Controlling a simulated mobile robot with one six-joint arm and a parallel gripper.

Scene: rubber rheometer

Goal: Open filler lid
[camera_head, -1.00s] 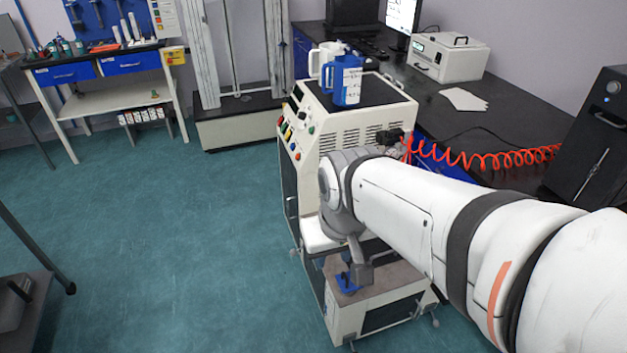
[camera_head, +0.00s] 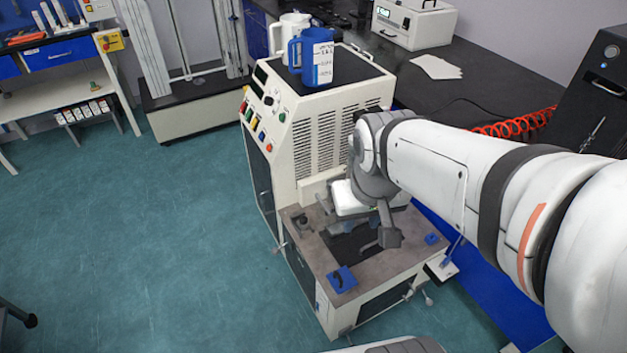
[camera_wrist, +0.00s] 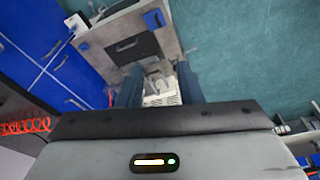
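The beige machine (camera_head: 318,135) stands in the middle of the head view, with a lower grey deck (camera_head: 390,267) at its front. A dark recessed panel (camera_head: 352,247) lies in the deck, partly behind my gripper (camera_head: 358,232). It also shows in the wrist view (camera_wrist: 133,48). A blue block (camera_head: 342,279) sits near the deck's front corner and a smaller blue piece (camera_head: 432,239) at its right edge. I cannot tell which part is the filler lid. My gripper hangs over the deck; its fingers look apart and empty, though partly hidden.
A blue jug (camera_head: 312,58) and a white jug (camera_head: 290,38) stand on the machine's top. A dark bench (camera_head: 480,85) with a white box (camera_head: 413,22) runs behind on the right, with a red coiled hose (camera_head: 520,125). The floor (camera_head: 170,230) on the left is clear.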

